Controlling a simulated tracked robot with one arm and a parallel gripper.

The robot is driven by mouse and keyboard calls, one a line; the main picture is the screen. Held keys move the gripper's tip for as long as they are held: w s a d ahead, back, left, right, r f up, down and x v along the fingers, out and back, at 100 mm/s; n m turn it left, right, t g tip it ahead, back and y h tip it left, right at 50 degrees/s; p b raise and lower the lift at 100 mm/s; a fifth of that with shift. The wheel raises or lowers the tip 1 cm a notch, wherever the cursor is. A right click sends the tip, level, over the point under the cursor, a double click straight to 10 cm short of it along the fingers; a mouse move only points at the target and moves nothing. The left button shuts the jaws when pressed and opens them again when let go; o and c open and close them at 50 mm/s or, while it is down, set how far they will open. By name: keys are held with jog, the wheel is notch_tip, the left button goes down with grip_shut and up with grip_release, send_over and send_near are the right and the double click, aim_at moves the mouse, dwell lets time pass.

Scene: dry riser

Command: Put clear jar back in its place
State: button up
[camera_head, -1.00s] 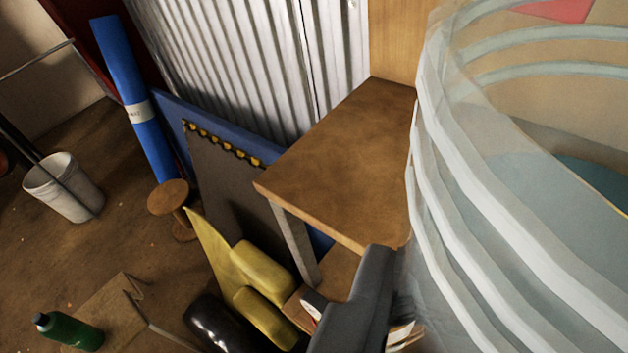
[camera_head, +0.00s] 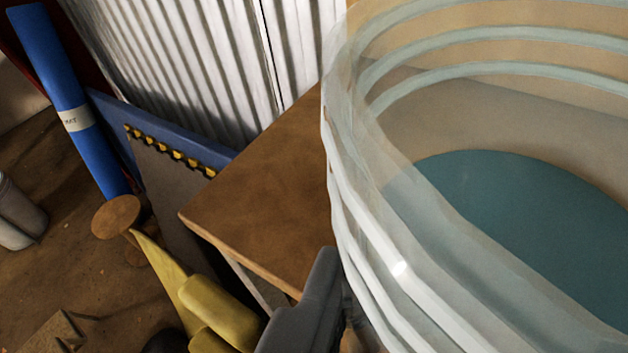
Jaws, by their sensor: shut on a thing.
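The clear jar (camera_head: 400,220) is large and close in the right half of the camera view. It is see-through with pale ribbed rings and a teal bottom, and it is tilted in the picture. My gripper (camera_head: 325,290) is shut on it; one dark grey finger shows against the jar's left side near the bottom of the view. The other finger is hidden. A wooden table (camera_head: 262,185) stands behind and left of the jar, and the jar hides its right part. The part of the top that shows is bare.
A blue roll (camera_head: 65,105) leans at the left. Flat panels (camera_head: 165,180) lean beside the table. A round wooden stool or spool (camera_head: 117,216), yellow objects (camera_head: 215,310) and a whitish bucket (camera_head: 18,215) are on the floor. A white corrugated sheet (camera_head: 190,70) stands behind.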

jog(key=shift+w+a+f, duration=0.15)
jog(key=shift+w+f, duration=0.2)
jog(key=shift+f, duration=0.1)
jog(key=w+a, duration=0.1)
jog(key=w, duration=0.3)
jog(key=w+a+f, duration=0.1)
jog(key=w+a, duration=0.1)
jog(key=w, duration=0.3)
jog(key=w+a, duration=0.1)
jog(key=w, duration=0.4)
jog(key=shift+w+a+f, duration=0.15)
jog(key=shift+w+a, duration=0.1)
jog(key=shift+w+f, duration=0.2)
jog(key=shift+f, duration=1.6)
jog(key=shift+f, duration=0.1)
jog(key=o, duration=1.1)
jog(key=shift+o, duration=0.2)
jog(key=v, duration=1.2)
jog(key=shift+p, duration=0.3)
